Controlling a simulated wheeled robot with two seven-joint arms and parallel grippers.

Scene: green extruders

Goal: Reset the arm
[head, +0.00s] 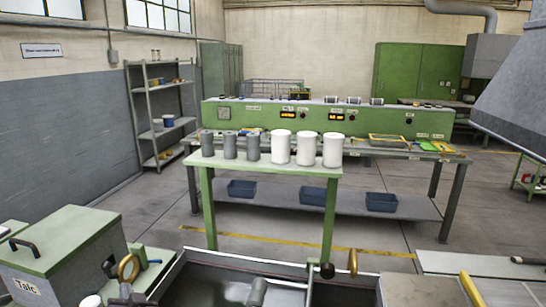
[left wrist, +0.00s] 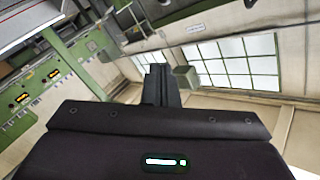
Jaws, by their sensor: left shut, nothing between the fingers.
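My left gripper (left wrist: 160,68) shows in the left wrist view as two dark fingers closed together, with nothing between them. It points at the upper wall and the windows and touches nothing there. In the head view a small dark shape at the bottom left, beside the talc bin, may be part of my left arm, but I cannot tell clearly. My right gripper does not show in either view.
A green-topped table (head: 310,169) bears grey cylinders (head: 229,145) and white cylinders (head: 281,147). Behind it stands a long green machine (head: 375,122). A green talc bin (head: 65,245) is at the lower left. A metal tray (head: 200,280) lies in front. Open floor (head: 150,205) shows left of the table.

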